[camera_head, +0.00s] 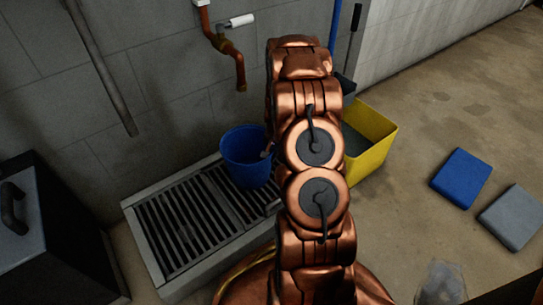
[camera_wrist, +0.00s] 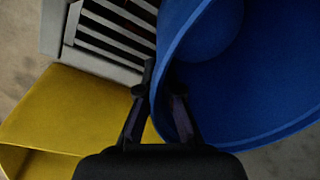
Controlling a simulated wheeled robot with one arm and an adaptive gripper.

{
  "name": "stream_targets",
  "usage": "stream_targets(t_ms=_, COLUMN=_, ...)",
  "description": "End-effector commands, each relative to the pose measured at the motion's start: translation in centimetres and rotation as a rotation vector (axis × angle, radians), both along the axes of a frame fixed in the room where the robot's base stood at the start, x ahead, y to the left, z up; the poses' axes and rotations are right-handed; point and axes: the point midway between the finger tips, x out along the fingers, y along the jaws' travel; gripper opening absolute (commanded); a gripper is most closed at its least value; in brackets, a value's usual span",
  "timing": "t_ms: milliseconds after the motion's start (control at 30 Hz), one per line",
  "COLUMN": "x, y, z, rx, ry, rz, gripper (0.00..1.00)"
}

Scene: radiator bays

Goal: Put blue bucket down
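The blue bucket (camera_head: 243,165) is upright over the back of the slatted floor grate (camera_head: 135,212), below the copper pipe outlet; I cannot tell if its base touches the slats. In the wrist view the bucket (camera_wrist: 250,95) fills the right side. My gripper (camera_wrist: 160,80) has one finger outside the bucket wall and one inside, closed on its rim. In the head view my arm hides most of the gripper, at the bucket's right rim.
A yellow bucket (camera_head: 372,150) stands right of the grate, partly behind my arm. A copper pipe (camera_head: 226,48) with a white-handled valve comes down the wall. A black box (camera_head: 45,235) is at left. Blue (camera_head: 461,178) and grey (camera_head: 513,217) pads lie on the right floor.

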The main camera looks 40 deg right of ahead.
Motion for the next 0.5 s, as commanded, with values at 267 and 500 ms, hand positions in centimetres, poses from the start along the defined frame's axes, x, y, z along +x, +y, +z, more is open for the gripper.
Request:
stream_targets(t_ms=267, x=0.00, y=0.01, z=-0.01, rx=0.000, ry=0.000, rz=0.000, gripper=0.30)
stream_targets(t_ms=500, x=0.00, y=0.01, z=-0.02, rx=0.000, ry=0.000, rz=0.000, gripper=0.31)
